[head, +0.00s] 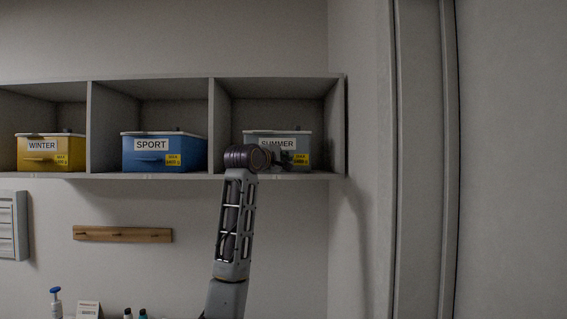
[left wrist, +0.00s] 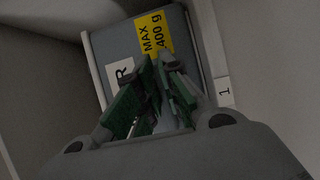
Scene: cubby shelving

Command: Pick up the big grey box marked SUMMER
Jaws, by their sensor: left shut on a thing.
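The big grey box marked SUMMER (head: 306,144) sits in the right cubby, with a light lid rim, a white name label and a yellow MAX label. It also shows in the left wrist view (left wrist: 112,42), tilted in the picture, with the yellow label reading 400 g. My left gripper (head: 284,160) is at the box's front, and its fingers (left wrist: 158,70) are shut on the front of the box. The part between the fingers, probably the handle, is hidden. My wrist covers the box's lower left front in the head view. My right gripper is not in view.
A blue SPORT box (head: 190,153) stands in the middle cubby and a yellow WINTER box (head: 70,158) in the left one. The shelf's dividers (head: 219,125) and right side wall (head: 340,120) flank the SUMMER box. A wooden peg rail (head: 122,234) hangs below.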

